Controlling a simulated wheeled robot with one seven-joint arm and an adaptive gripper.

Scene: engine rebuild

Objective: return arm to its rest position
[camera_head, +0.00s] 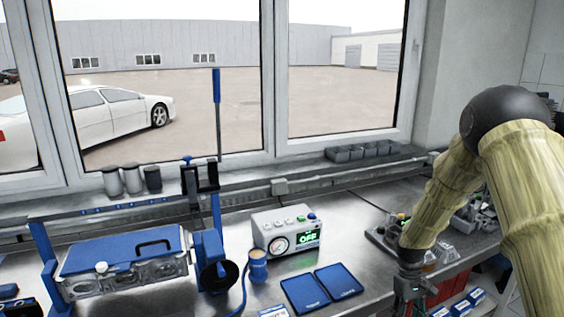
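My arm comes in from the right edge of the head view, its yellow-brown links bent at a dark elbow joint. The lower link slopes down to my gripper (409,289), which is near the bottom of the view at the bench's front edge. The gripper is small and dark here, and its fingertips are not clear. I cannot tell whether it is open or shut, or whether it holds anything.
A metal bench (345,222) runs below the window. On it are a blue-topped engine block (120,252) in a stand, a control box (287,232) reading OFF, a blue cup (258,266) and two blue trays (339,281). Parts lie behind my arm. Blue boxes (476,296) sit lower right.

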